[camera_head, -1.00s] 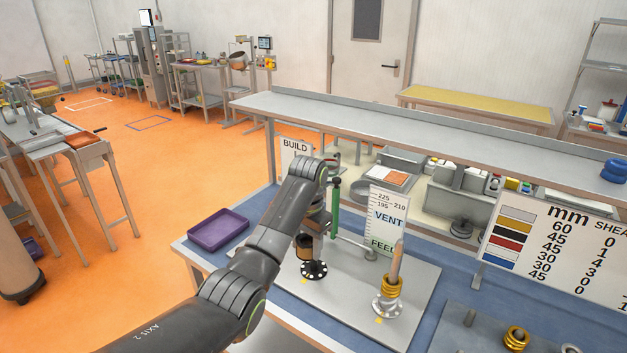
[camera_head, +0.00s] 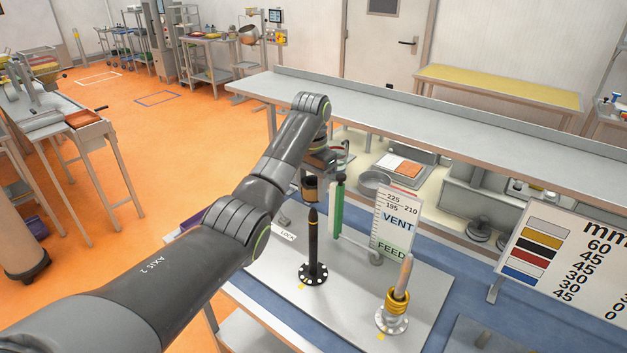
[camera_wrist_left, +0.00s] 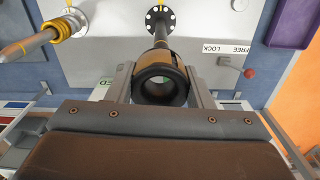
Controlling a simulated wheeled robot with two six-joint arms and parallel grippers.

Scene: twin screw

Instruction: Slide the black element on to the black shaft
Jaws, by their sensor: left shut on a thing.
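The black shaft (camera_head: 314,240) stands upright on a dark round flange (camera_head: 314,275), its pointed tip free. My left gripper (camera_head: 311,184) is shut on the black element (camera_head: 309,193), a short sleeve with a tan-brown band. In the head view the element appears just above the shaft tip, apart from it. In the left wrist view the element (camera_wrist_left: 140,89) sits between the two fingers with its open bore toward the camera. The shaft (camera_wrist_left: 162,38) runs up behind it to the flange (camera_wrist_left: 151,22). My right gripper is not in view.
A green post (camera_head: 337,208) stands close right of the gripper, before the VENT/FEED scale board (camera_head: 396,225). A second shaft (camera_head: 404,275) with brass-coloured rings (camera_head: 397,302) stands at right. A long shelf (camera_head: 420,112) spans behind. The plate (camera_head: 350,310) in front is clear.

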